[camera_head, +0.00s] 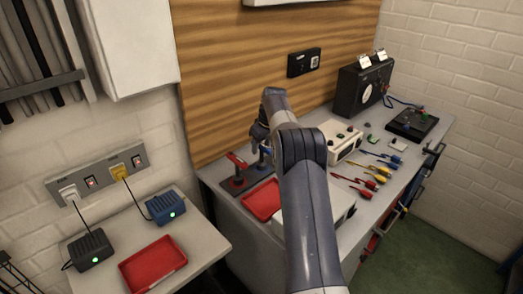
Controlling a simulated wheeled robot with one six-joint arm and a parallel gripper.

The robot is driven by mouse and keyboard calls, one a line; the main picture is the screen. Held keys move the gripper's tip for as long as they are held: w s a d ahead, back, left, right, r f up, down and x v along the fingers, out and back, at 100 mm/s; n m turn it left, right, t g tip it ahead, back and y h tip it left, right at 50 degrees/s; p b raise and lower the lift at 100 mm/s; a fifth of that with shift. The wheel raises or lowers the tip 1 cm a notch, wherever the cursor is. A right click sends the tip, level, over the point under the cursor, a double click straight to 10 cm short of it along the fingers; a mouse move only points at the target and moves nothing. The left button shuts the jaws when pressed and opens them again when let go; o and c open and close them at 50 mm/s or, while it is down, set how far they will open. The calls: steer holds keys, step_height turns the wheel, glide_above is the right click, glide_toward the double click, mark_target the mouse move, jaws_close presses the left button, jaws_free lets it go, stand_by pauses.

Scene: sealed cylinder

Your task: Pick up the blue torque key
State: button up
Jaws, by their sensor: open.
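A small blue item (265,154), which looks like the blue torque key, stands upright in a dark holder at the back left of the grey bench. A similar red-handled key (237,160) stands beside it on the left. My gripper (261,140) is open, points down, and is close above the blue key. Whether its fingers are around the key or touching it cannot be told at this size. My arm covers part of the bench to the right of the key.
A red tray (262,200) lies in front of the keys. A cream instrument (341,138), several coloured leads (378,180) and a black box (362,88) are farther right. The wooden wall panel (235,70) rises close behind the keys. A lower table at left holds another red tray (153,264).

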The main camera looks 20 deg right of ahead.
steer(key=shift+x, duration=1.2)
jaws_close()
steer(key=shift+r, duration=0.1)
